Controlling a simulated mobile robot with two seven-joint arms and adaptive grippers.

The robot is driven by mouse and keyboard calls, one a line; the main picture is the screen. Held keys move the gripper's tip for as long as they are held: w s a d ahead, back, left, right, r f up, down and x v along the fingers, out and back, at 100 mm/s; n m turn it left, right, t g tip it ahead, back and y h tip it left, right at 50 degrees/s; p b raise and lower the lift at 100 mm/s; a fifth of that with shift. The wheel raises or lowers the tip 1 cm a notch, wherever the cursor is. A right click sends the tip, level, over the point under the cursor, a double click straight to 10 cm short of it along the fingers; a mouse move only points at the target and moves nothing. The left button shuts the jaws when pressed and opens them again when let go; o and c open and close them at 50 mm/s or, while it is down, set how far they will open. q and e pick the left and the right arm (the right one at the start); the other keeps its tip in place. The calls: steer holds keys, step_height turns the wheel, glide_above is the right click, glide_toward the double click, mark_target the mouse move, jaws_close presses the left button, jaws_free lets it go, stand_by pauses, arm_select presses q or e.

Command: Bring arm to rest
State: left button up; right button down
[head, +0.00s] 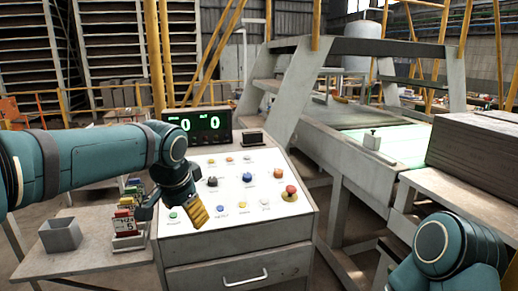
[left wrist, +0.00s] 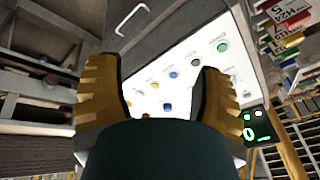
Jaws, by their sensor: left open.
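My left arm comes in from the left in the head view. Its gripper (head: 197,213) points down over the lower left part of the white control panel (head: 235,212), near the green button (head: 173,214). In the left wrist view the two yellow fingers stand apart, and the gripper (left wrist: 157,78) is open with nothing between them except the panel behind. I cannot tell how far the fingertips are above the panel. A teal part of my right arm shows at the lower right of the head view; its gripper is out of frame.
A red emergency knob (head: 289,193) stands on the panel's right side. A display with green digits (head: 200,125) stands behind the panel. At left, a table holds a grey open box (head: 60,236) and a card rack (head: 127,224). A conveyor (head: 350,150) and stacked boards (head: 475,155) are at right.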

arm_select(q)
steer(key=w+d+f+g+h, duration=0.1)
steer(key=w+d+f, duration=0.15)
steer(key=f, duration=1.25)
steer(key=s+d+f+n+h, duration=0.15)
steer(key=s+f, duration=0.25)
steer(key=f, duration=0.4)
steer(key=s+d+f+n+g, duration=0.1)
steer(key=s+f+n, duration=0.1)
steer(key=s+f, duration=0.35)
steer(key=s+d+f+n+h, duration=0.1)
steer(key=s+f+n, duration=0.15)
steer(key=f, duration=0.65)
steer(key=s+f+n, duration=0.2)
steer(key=s+f, duration=0.4)
steer(key=s, duration=0.3)
steer(key=shift+s+n, duration=0.25)
steer(key=shift+n, duration=0.05)
steer(key=shift+o, duration=0.2)
steer(key=shift+w, duration=0.1)
